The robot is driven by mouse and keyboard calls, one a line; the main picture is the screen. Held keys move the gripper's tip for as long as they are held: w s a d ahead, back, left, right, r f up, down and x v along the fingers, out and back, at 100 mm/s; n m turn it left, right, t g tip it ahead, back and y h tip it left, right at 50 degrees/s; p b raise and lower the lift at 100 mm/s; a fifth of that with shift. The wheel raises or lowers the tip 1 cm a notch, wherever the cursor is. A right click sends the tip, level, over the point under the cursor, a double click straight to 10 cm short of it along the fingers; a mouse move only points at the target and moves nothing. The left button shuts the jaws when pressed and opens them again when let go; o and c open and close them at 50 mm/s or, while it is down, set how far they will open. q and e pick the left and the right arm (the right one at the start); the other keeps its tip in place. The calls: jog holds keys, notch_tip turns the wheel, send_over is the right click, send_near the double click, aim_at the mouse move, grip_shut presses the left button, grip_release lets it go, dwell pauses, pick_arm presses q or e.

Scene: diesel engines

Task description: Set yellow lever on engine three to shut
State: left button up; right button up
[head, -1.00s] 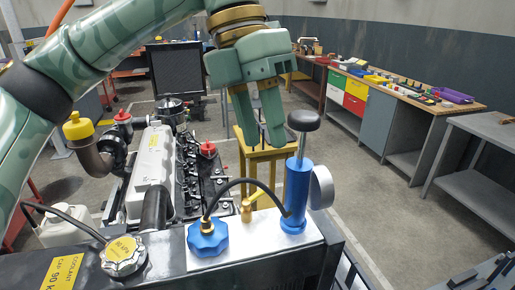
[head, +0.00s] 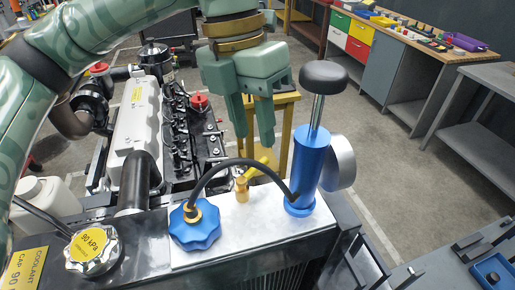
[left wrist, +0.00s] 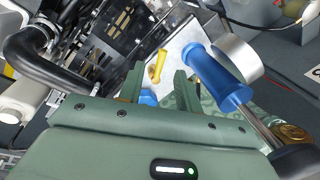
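The yellow lever (head: 252,170) sits on a small brass valve on a white plate (head: 225,235) at the engine's near end. It also shows in the left wrist view (left wrist: 157,66), between my fingers in the picture. My left gripper (head: 253,138) is open, fingers pointing down, above and behind the lever in the head view. No contact with the lever shows. In the left wrist view the two fingers (left wrist: 159,75) are clearly apart with nothing held. My right gripper is not in view. I cannot read which engine this is.
A blue hand pump (head: 307,165) with a black knob and round gauge stands just right of the lever. A black hose arches from it to a blue cap (head: 194,226). A silver coolant cap (head: 92,250) is at left. A yellow stool (head: 284,112) stands behind.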

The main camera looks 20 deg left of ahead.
aim_at(259, 161)
pick_arm(q)
jog(key=f, duration=0.2)
jog(key=d+f, duration=0.1)
jog(key=shift+s+f, duration=0.3)
jog(key=shift+f, duration=0.4)
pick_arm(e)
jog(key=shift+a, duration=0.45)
pick_arm(q)
grip_shut()
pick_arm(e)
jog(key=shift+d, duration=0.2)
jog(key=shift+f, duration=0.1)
